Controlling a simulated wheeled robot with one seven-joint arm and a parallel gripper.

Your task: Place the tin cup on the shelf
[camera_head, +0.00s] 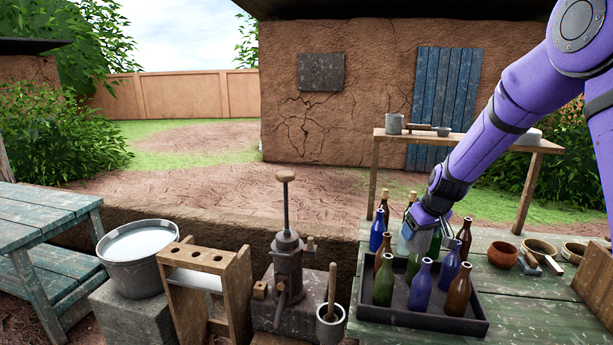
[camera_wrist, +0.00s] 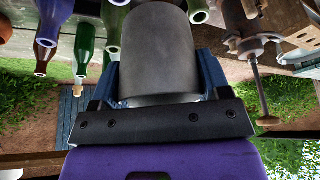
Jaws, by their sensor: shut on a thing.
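My gripper (camera_head: 428,222) is shut on a grey metal cylinder, which I take to be the tin cup (camera_wrist: 158,50). In the wrist view, the blue fingers of my gripper (camera_wrist: 160,82) press on both sides of the cup. In the head view, the cup (camera_head: 408,240) is partly hidden by my gripper and the bottles, at the back left of the bottle tray. The wooden shelf (camera_head: 470,142) stands behind the table on legs, farther back and higher than the cup.
The dark tray (camera_head: 420,314) holds several brown, green and blue bottles close to my gripper. Bowls (camera_head: 502,255) sit on the table's right. A bottle press (camera_head: 288,265) stands left. The shelf's middle looks clear.

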